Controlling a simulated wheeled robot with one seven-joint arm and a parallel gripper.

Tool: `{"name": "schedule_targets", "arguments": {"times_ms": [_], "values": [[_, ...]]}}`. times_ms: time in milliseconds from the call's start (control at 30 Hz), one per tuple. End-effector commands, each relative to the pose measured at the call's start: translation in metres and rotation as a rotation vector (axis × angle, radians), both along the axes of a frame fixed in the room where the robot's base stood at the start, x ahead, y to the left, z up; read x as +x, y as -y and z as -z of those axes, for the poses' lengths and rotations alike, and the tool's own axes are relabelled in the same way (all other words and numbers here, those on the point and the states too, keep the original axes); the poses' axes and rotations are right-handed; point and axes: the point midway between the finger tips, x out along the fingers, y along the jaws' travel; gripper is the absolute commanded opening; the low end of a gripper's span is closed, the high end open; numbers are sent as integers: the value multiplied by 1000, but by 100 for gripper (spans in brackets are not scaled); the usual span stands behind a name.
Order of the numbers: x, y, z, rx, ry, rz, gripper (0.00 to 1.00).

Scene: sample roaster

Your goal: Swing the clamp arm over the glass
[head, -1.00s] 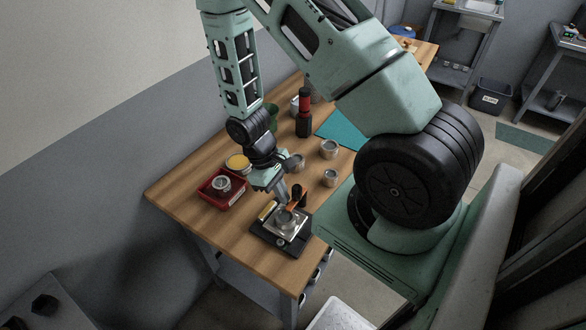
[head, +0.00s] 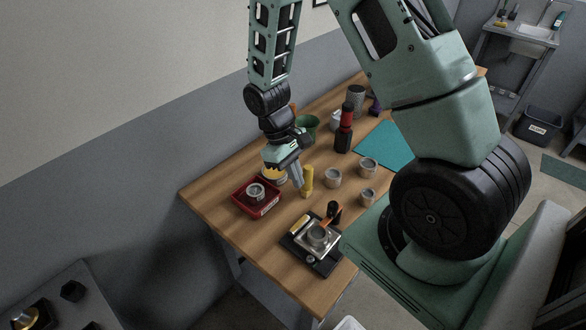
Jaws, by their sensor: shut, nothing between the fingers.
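A small black fixture (head: 288,242) with a steel plate sits at the bench's front edge. A round metal-rimmed cup, seemingly holding the glass (head: 317,238), stands on the plate. An orange clamp arm (head: 327,223) with a black upright knob (head: 333,208) is at the cup's back right. Its near end reaches the cup's back rim; I cannot tell whether it lies over the glass. My gripper (head: 299,188) is shut and empty, pointing down behind the fixture and apart from it. A yellow upright piece (head: 307,180) stands right beside its fingers.
A red tray (head: 243,203) with a metal cup is left of my gripper. Several grey cups (head: 368,167) stand to the right. A red and black bottle (head: 345,130), a green pot (head: 309,124) and a teal mat (head: 384,147) are farther back. The left front of the bench is clear.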

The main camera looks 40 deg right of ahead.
Motion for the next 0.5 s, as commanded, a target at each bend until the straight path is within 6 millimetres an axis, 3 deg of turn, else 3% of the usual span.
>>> {"name": "schedule_targets", "arguments": {"times_ms": [200,500], "values": [[8,-1,-21,0,1,0,0],[9,-1,-24,1,-1,0,0]]}}
